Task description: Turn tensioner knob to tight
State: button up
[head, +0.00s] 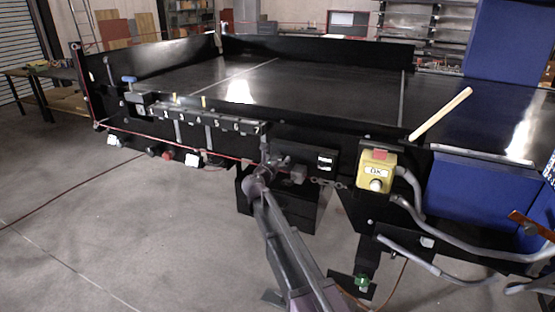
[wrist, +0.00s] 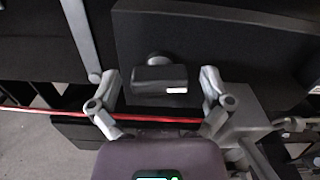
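The tensioner knob (wrist: 160,76) shows in the wrist view as a dark block-shaped handle with a short white mark at its lower right. It sits on a black plate (wrist: 205,35), its handle lying roughly level across the picture. My gripper (wrist: 160,88) is open, with one finger to the left and one to the right of the knob, both apart from it. In the head view my gripper (head: 264,160) is at the machine's front side, below the right end of the numbered scale (head: 210,117). The knob is hard to make out there.
A yellow control box (head: 376,171) with a button and a wooden-coloured handle (head: 441,113) are to the right. A red cord (wrist: 70,115) runs across below the knob. A chain (head: 328,183) and grey hoses (head: 455,240) hang nearby. The floor at left is mostly clear.

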jog(key=c, duration=1)
jog(key=shift+m, duration=0.9)
jog(key=o, duration=1.2)
jog(key=shift+c, duration=0.2)
jog(key=shift+s, duration=0.15)
jog(key=v, duration=1.1)
jog(key=shift+s, duration=0.35)
